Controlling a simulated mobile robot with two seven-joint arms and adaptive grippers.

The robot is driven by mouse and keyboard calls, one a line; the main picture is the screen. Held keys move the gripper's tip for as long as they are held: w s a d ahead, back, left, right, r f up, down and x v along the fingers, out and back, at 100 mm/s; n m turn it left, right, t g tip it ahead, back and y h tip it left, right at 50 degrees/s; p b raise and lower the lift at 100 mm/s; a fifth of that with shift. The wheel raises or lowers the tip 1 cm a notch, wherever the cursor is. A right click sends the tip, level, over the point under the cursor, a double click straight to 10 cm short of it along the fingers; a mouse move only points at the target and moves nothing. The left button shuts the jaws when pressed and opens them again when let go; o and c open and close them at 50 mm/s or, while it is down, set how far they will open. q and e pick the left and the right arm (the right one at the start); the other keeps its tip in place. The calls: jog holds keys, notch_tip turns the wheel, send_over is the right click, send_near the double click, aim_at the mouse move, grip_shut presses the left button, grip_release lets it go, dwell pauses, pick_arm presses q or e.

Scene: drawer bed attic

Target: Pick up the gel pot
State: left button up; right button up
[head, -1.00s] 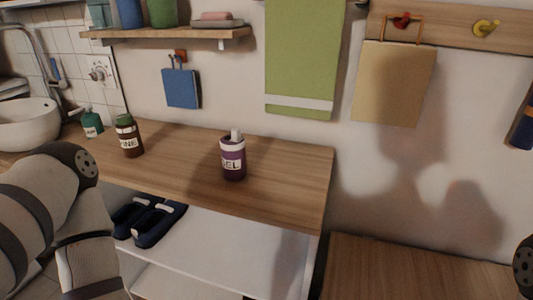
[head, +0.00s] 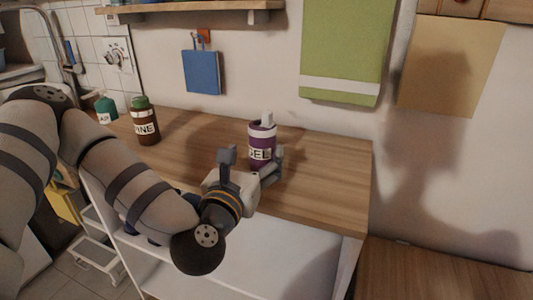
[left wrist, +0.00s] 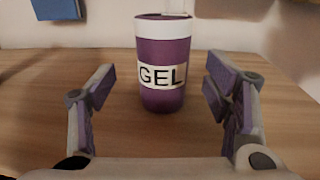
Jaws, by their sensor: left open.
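The gel pot (head: 262,143) is a purple bottle with a white band, a white top and a "GEL" label. It stands upright on the wooden counter, and my left gripper hides part of its lower side in the head view. In the left wrist view the gel pot (left wrist: 163,65) stands ahead, centred between the fingers. My left gripper (head: 252,160) is open and empty, just in front of the pot. Its two fingers (left wrist: 160,103) are spread either side of the pot's line. My right gripper is not in view.
A brown bottle (head: 145,122) with a green cap and a green bottle (head: 107,109) stand to the left on the counter. A green towel (head: 345,50) and a blue board (head: 201,72) hang on the wall behind. The counter (head: 330,180) right of the pot is clear.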

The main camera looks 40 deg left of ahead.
aim_at(258, 148)
pick_arm(q)
jog(key=x, duration=0.4)
jog(key=shift+w+r+p, duration=0.3)
jog(key=shift+w+r, duration=0.05)
jog(key=shift+w+a+f, duration=0.1)
jog(key=shift+w, duration=0.3)
jog(key=c, duration=1.4)
jog(key=shift+o, duration=0.2)
